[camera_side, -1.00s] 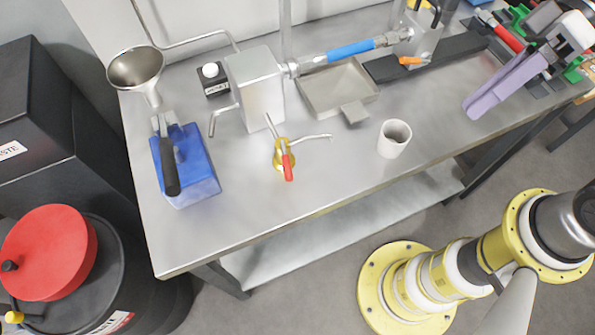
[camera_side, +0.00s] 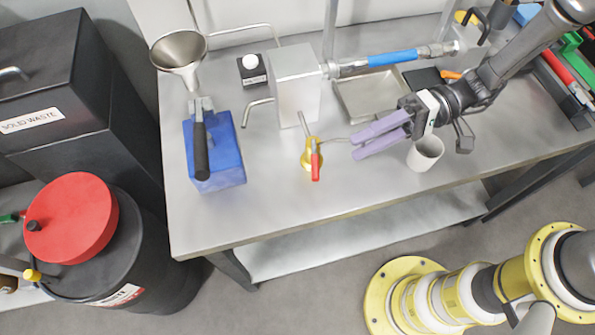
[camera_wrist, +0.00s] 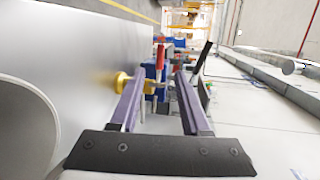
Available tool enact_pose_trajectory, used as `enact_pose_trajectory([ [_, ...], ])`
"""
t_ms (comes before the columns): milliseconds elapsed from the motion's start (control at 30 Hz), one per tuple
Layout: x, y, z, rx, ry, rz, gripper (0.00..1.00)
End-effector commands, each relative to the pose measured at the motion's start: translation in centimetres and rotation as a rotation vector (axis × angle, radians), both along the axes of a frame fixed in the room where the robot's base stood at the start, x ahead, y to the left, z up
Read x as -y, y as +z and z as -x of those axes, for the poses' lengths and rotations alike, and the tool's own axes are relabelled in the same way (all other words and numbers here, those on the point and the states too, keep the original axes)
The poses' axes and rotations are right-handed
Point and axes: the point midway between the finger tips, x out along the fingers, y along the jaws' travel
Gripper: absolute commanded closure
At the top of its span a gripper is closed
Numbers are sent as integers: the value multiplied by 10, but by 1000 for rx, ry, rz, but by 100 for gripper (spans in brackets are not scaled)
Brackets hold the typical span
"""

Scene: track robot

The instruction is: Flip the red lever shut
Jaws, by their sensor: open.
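The red lever (camera_side: 316,166) sits on a brass valve (camera_side: 309,153) at the front of the metal box on the table. In the side view it points toward the table's front edge. My gripper (camera_side: 356,146), with purple fingers, is to the right of the lever, apart from it, above the table. In the wrist view, my gripper (camera_wrist: 164,80) is open with nothing held. There the red lever (camera_wrist: 160,56) shows upright between the fingertips, some way ahead. The brass valve (camera_wrist: 122,82) shows beside the left finger, which partly hides it.
A white cup (camera_side: 425,153) stands just under my wrist. A blue block with a black-handled lever (camera_side: 213,150) is left of the valve. A metal box (camera_side: 296,85) and a grey tray (camera_side: 372,98) stand behind. The table front (camera_side: 270,215) is clear.

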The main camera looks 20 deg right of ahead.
Motion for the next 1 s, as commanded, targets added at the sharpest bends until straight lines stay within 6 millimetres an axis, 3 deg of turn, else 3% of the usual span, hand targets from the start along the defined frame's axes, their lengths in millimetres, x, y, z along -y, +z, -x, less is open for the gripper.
enact_pose_trajectory([
  [600,-106,-20,18,1,4,1,53],
  [800,-122,-22,20,1,2,1,53],
  [1000,-125,-23,20,1,0,1,53],
])
